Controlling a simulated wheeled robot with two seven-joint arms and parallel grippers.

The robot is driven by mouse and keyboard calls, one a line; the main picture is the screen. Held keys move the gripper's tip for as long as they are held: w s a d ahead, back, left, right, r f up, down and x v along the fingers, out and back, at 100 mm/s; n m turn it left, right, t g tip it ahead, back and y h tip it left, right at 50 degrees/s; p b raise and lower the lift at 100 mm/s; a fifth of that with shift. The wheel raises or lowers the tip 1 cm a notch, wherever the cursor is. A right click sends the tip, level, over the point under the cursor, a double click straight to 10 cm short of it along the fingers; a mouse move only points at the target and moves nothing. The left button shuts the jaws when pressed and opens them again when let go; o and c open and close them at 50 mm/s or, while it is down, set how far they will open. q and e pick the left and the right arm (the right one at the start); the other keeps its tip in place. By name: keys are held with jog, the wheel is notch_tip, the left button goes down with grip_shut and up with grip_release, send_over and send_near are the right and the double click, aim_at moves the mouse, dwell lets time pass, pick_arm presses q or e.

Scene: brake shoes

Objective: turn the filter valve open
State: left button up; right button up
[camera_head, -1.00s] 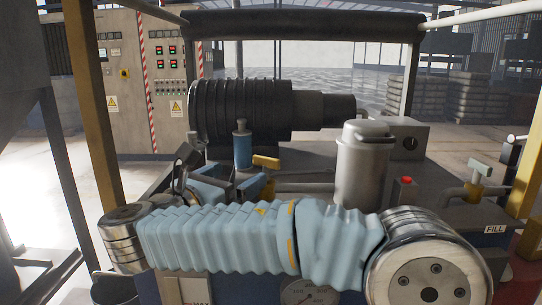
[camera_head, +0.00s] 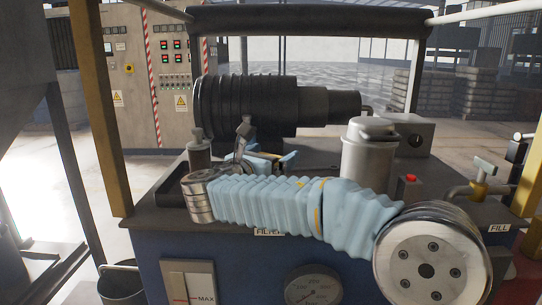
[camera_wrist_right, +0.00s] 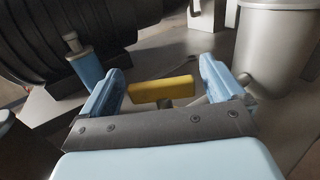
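The filter valve's yellow handle (camera_wrist_right: 160,90) lies crosswise between the two light-blue fingers of my right gripper (camera_wrist_right: 160,80) in the right wrist view. The fingers are apart, one near each end of the handle; I cannot tell whether they touch it. In the head view my right gripper (camera_head: 270,157) is low over the back of the machine top, behind my sleeved forearm. The handle is mostly hidden there. The FILTER label (camera_head: 270,232) on the machine's front edge is partly covered by the arm. My left gripper is not in view.
A ribbed black motor (camera_head: 250,105) stands behind the gripper. A grey metal canister (camera_head: 367,160) stands to its right, with a red button (camera_head: 410,178) beyond. A fill valve (camera_head: 480,180) is at the far right. A blue-bodied post (camera_wrist_right: 88,68) stands left of the fingers.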

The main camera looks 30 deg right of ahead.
jog(key=c, duration=0.8)
jog(key=shift+c, duration=0.2)
jog(key=shift+s+n+t+y, duration=0.1)
jog(key=shift+n+t+y, duration=1.25)
jog(key=shift+t, duration=0.35)
jog(key=shift+n+t+y+b, duration=0.9)
jog(key=shift+n+t+y, duration=0.65)
jog(key=shift+y, duration=0.5)
jog(key=o, duration=1)
jog(key=shift+c, duration=0.2)
